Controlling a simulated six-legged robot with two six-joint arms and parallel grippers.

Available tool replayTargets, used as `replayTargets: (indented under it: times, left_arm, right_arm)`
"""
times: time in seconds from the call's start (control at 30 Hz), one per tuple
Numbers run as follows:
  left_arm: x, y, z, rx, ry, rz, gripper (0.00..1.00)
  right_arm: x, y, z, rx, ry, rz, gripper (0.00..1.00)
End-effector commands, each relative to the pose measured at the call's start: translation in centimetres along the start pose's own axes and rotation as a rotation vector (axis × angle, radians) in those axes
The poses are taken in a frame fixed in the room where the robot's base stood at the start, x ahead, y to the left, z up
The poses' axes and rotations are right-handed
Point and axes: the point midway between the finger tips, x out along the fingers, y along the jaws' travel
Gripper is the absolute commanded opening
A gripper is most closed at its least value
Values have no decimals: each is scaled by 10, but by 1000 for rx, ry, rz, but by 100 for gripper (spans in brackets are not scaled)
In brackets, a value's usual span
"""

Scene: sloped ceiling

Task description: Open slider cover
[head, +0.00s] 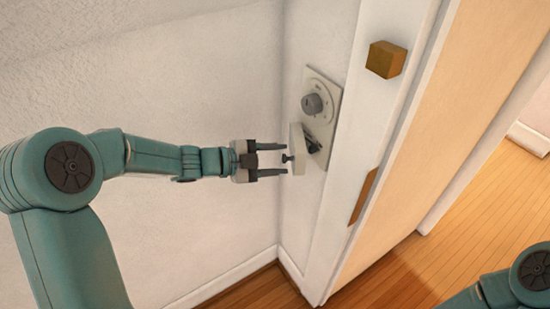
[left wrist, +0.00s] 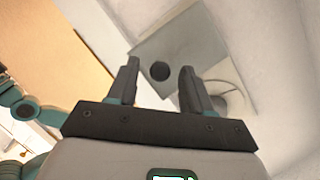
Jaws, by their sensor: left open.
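A pale wall plate (head: 326,92) with a grey round dial (head: 313,104) is on the narrow wall in the head view. At its lower part, a light slab-like cover (head: 298,140) stands out from the plate, with a dark recess (head: 313,144) beside it. A small dark knob (head: 287,158) sticks out from the cover. My left gripper (head: 285,159) is open, with its fingertips on either side of the knob. In the left wrist view, the black knob (left wrist: 160,71) shows between the open fingers, in front of the grey cover (left wrist: 183,48). I cannot tell whether the fingers touch it.
A doorway with a white frame (head: 350,130) stands just right of the plate, with a brown block (head: 386,59) on it. A pale wall (head: 200,80) is on the left. The wooden floor (head: 390,280) is clear. Part of my right arm shows at the bottom right.

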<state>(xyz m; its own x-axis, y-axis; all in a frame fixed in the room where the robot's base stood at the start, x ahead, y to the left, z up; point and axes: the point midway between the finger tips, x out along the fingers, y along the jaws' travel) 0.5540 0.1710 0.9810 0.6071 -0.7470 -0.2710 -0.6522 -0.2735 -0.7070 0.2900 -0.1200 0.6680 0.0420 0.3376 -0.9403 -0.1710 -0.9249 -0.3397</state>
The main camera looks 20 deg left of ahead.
Motion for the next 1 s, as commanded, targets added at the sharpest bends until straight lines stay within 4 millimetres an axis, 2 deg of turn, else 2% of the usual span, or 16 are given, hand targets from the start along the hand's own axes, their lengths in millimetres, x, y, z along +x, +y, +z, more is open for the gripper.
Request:
replayTargets:
  times: [0.13, 0.17, 0.2, 0.3, 0.47, 0.7, 1.0]
  left_arm:
    - [0, 0, 0, 0, 0, 0, 50]
    - [0, 0, 0, 0, 0, 0, 44]
    - [0, 0, 0, 0, 0, 0, 31]
    - [0, 0, 0, 0, 0, 0, 0]
    - [-1, -1, 0, 2, 3, 3, 0]
    - [-8, -10, 6, 29, 75, 67, 0]
    - [-9, -7, 10, 35, 92, 82, 0]
  right_arm:
    - [0, 0, 0, 0, 0, 0, 43]
    - [0, 0, 0, 0, 0, 0, 43]
    - [0, 0, 0, 0, 0, 0, 43]
    - [0, 0, 0, 0, 0, 0, 43]
    - [-2, -1, 0, 0, 0, 0, 43]
    - [-30, -11, 0, 0, 0, 0, 43]
    - [-29, -10, 1, 0, 0, 0, 43]
